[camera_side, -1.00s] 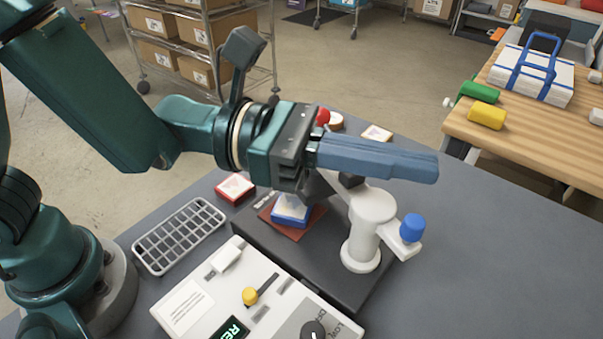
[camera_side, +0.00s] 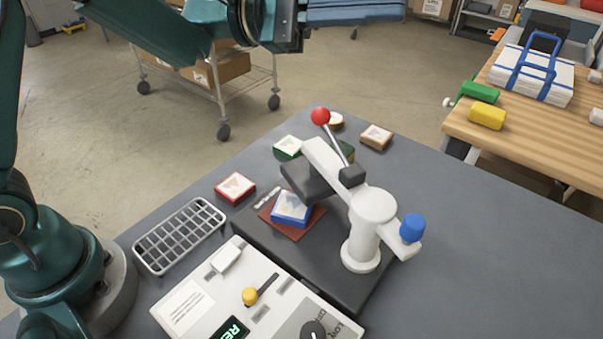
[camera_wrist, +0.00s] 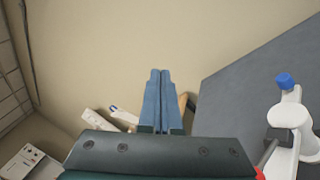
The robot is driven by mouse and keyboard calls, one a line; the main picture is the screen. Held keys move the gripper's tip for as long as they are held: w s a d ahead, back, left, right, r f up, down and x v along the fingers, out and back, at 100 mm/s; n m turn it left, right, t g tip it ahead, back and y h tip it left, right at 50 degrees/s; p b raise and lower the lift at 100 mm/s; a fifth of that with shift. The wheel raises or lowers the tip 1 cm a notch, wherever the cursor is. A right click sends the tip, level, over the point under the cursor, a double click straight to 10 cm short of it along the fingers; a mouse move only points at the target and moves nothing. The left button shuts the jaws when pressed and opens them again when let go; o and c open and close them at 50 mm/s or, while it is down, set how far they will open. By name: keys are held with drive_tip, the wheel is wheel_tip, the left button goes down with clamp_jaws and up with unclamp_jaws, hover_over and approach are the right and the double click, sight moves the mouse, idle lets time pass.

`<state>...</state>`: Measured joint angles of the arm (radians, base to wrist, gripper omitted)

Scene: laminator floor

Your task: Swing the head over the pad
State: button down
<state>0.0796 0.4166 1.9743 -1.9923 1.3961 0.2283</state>
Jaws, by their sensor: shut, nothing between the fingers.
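The press has a white post (camera_side: 362,235) and a white swing arm (camera_side: 330,168) carrying a dark flat head (camera_side: 305,182). A lever with a red ball (camera_side: 320,116) rises from it, and a blue knob (camera_side: 412,228) sits at the rear end. The reddish-brown pad (camera_side: 302,231) lies on the dark base with a blue block (camera_side: 291,207) on it. The head is raised beside the block's far edge; I cannot tell how far it overhangs the pad. My gripper (camera_side: 398,12) is high beyond the press, away from it. In the wrist view my gripper (camera_wrist: 160,72) is shut and empty.
A control box (camera_side: 255,295) with a yellow-knobbed lever stands in front. A grey rack (camera_side: 180,236) lies left. Red (camera_side: 235,187), green (camera_side: 288,147) and brown (camera_side: 376,137) blocks lie around the base. The table's right side (camera_side: 490,250) is clear.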

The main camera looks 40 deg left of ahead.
drive_tip(key=w+a+f+m+g+y, duration=0.15)
drive_tip(key=a+m, duration=0.25)
drive_tip(key=a, duration=0.4)
drive_tip(key=a+f+m, duration=0.3)
drive_tip(key=a+m, duration=0.1)
drive_tip(key=a, duration=0.4)
wheel_tip(320, 180, down, 15)
drive_tip(key=shift+s+d+r, duration=0.1)
drive_tip(key=shift+s+d, duration=0.1)
drive_tip(key=shift+d, duration=1.2)
drive_tip(key=shift+s+d+r, duration=0.1)
drive_tip(key=shift+s+d, duration=0.1)
drive_tip(key=shift+d, duration=1.2)
drive_tip(key=shift+s+d+r, duration=0.1)
drive_tip(key=shift+s+d, duration=0.1)
drive_tip(key=shift+d, duration=1.2)
drive_tip(key=shift+s, duration=0.1)
